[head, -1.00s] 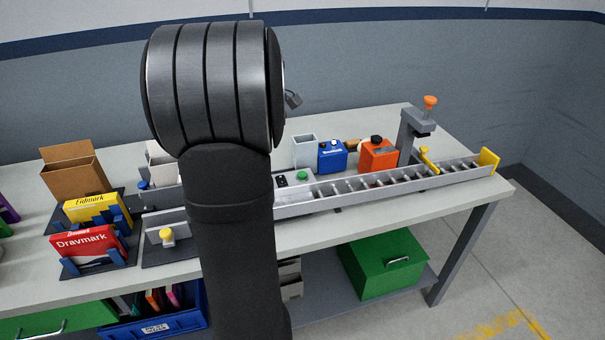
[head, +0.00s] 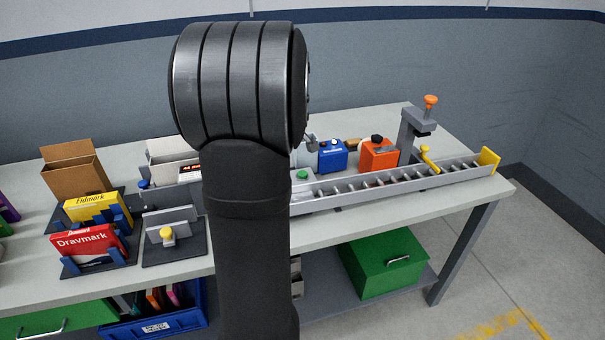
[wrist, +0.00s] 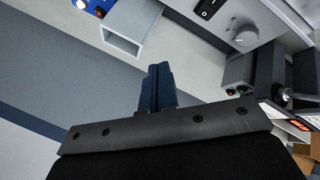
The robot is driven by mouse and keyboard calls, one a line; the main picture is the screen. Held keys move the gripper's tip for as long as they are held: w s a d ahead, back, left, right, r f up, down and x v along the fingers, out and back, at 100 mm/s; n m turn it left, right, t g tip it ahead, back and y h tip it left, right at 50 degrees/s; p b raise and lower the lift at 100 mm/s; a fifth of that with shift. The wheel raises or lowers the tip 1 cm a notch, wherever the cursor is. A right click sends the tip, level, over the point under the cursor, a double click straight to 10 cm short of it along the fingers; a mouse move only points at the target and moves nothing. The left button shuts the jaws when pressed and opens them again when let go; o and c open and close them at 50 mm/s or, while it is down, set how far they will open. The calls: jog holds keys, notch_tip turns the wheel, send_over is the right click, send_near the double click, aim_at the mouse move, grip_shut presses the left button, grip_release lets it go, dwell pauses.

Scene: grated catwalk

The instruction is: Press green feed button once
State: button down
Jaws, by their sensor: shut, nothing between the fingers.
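The green button (head: 302,174) sits on top of a grey control box (head: 308,181) at the near end of the conveyor channel, just right of my arm in the head view. My arm hides the left part of that box. In the wrist view my gripper (wrist: 158,70) is shut and empty, its dark fingers together over the grey wall and bench edge. A black rocker switch (wrist: 208,8) and a pale round knob (wrist: 246,36) show on a grey box at the upper right there. The green button is not visible in the wrist view.
The grey channel with rollers (head: 400,180) runs right to a yellow end stop (head: 489,159). Behind it stand a blue container (head: 332,156) and an orange container (head: 378,156). A grey open bin (wrist: 130,27) shows near my fingers. Boxes in stands (head: 88,243) occupy the left.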

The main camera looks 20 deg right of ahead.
jog(key=shift+s+d+f+m+t+h, duration=0.1)
jog(key=shift+d+f+m+t+h, duration=0.15)
jog(key=shift+d+m, duration=0.3)
jog(key=shift+s+d+f+m+t+h, duration=0.15)
jog(key=shift+d+m+t, duration=0.2)
jog(key=shift+d, duration=0.35)
jog(key=shift+w+d+f+m+t+h, duration=0.1)
jog(key=shift+d+f+m+t, duration=0.2)
jog(key=shift+d, duration=0.35)
jog(key=shift+f, duration=4.3)
jog(key=shift+f, duration=0.45)
jog(key=shift+r, duration=0.1)
jog(key=shift+r, duration=0.35)
jog(key=shift+r, duration=2.5)
